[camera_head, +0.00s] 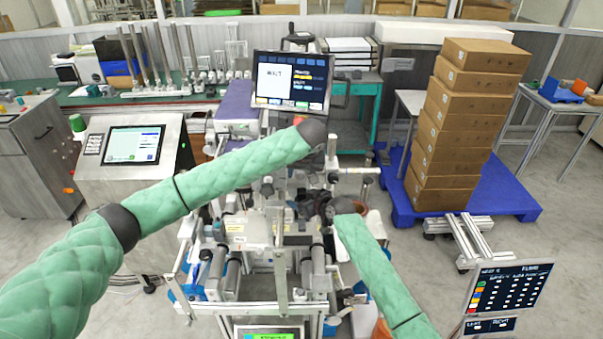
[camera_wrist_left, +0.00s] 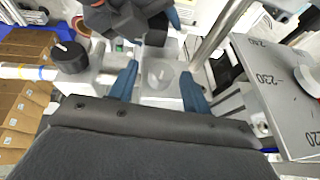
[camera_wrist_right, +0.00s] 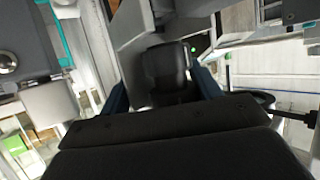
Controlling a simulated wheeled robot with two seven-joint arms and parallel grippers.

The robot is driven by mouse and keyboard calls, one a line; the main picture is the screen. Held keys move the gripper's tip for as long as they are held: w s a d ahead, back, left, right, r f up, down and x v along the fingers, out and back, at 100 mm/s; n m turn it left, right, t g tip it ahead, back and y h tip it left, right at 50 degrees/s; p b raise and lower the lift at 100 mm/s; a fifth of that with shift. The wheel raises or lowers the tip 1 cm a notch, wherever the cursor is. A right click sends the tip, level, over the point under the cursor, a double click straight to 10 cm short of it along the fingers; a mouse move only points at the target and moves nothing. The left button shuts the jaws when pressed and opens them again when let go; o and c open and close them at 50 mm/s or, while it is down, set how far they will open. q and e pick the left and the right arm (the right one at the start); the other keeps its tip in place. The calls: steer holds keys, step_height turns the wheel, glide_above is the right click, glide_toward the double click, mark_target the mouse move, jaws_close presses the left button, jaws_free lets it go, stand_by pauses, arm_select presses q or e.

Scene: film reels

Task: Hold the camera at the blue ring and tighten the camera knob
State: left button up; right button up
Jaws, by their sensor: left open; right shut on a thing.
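The fingers are apart from the blue ring. In the right wrist view my right gripper (camera_wrist_right: 162,92) is shut on a black block-like part (camera_wrist_right: 166,66); whether it is the camera or its knob I cannot tell. The head view shows both grippers only poorly.
The machine's monitor (camera_head: 291,80) stands behind my left wrist. A metal post (camera_wrist_left: 219,32) and a grey scale plate (camera_wrist_left: 278,95) stand close right of the left fingers. Stacked cartons (camera_head: 452,130) on a blue pallet (camera_head: 512,203) are at the right.

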arm_select(q)
steer(key=c, duration=1)
